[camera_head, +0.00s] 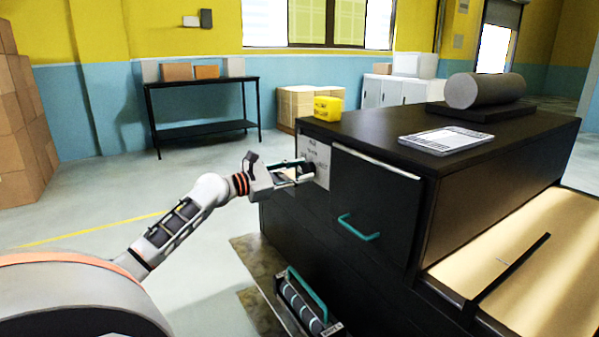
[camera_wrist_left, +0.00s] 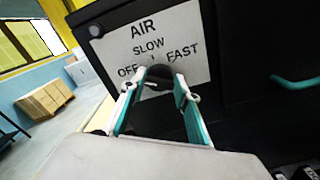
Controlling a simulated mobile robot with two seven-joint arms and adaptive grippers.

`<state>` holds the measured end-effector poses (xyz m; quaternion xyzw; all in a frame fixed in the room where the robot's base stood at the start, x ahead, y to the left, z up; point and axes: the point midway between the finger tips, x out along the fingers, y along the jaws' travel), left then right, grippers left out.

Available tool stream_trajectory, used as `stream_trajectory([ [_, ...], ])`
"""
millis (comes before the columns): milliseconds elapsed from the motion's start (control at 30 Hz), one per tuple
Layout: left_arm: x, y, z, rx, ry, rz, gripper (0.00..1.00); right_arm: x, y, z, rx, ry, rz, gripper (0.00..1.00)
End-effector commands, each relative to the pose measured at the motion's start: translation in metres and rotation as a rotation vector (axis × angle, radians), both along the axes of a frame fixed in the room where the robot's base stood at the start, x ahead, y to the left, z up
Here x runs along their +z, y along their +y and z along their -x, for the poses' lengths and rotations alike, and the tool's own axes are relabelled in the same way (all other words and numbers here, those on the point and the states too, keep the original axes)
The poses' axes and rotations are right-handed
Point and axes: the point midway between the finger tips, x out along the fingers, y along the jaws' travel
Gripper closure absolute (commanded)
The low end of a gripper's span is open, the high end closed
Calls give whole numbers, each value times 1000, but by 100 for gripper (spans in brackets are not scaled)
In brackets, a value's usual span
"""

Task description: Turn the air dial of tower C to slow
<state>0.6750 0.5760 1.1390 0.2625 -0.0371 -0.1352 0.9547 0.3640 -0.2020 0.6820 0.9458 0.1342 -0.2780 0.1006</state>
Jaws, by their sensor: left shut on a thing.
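The air dial (camera_wrist_left: 158,72) is a dark round knob on the front of a black cabinet (camera_head: 290,212). A white label plate (camera_wrist_left: 193,22) around it reads AIR, with OFF at left, SLOW above and FAST at right. The plate also shows in the head view (camera_head: 322,158). My left gripper (camera_head: 300,171) reaches the plate from the left. In the left wrist view its two fingers (camera_wrist_left: 160,88) are closed on the dial's sides. The dial's pointer is mostly hidden, so I cannot tell its setting. No tower letter is readable. My right gripper is not in view.
A black door with a teal handle (camera_head: 358,229) is right of the plate. A yellow block (camera_head: 328,108), a tablet-like panel (camera_head: 445,140) and a grey roll (camera_head: 485,90) are on top. Open floor lies left.

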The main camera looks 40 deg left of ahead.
Motion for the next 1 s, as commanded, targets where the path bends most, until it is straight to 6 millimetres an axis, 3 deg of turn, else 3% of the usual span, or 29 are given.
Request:
stream_trajectory([
  [367,-2,-1,0,-1,-54,-189,90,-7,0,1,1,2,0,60],
  [1000,-5,-2,0,-2,-215,-748,90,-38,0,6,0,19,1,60],
])
